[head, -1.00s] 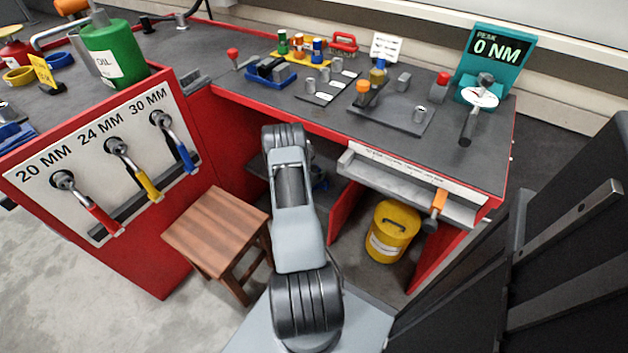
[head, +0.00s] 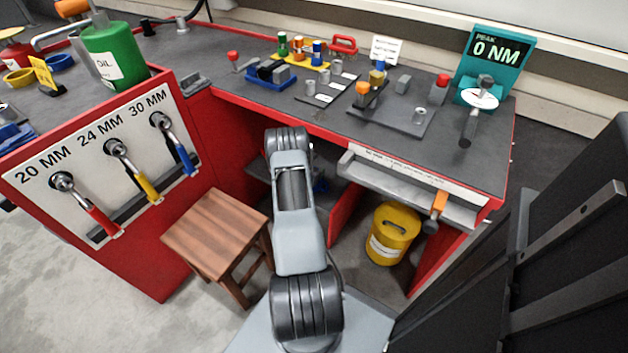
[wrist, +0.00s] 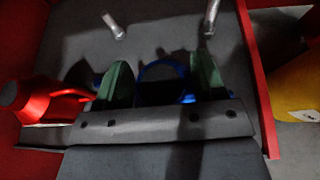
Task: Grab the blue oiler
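The blue oiler (wrist: 187,98) shows in the wrist view between the two green fingertips of my gripper (wrist: 162,80). Only some blue edges and a curved blue part stand out; much of it is dark or hidden behind the gripper's front plate. The fingers are apart, one on each side of it, and I cannot see either touching it. My gripper is hidden there behind my arm.
A red oiler (wrist: 40,102) stands just left of my gripper on the grey shelf (wrist: 75,40). Two metal pieces lie beyond. Red panels bound the shelf. A yellow bucket (head: 392,236) is to the right, a wooden stool (head: 215,235) left of my arm.

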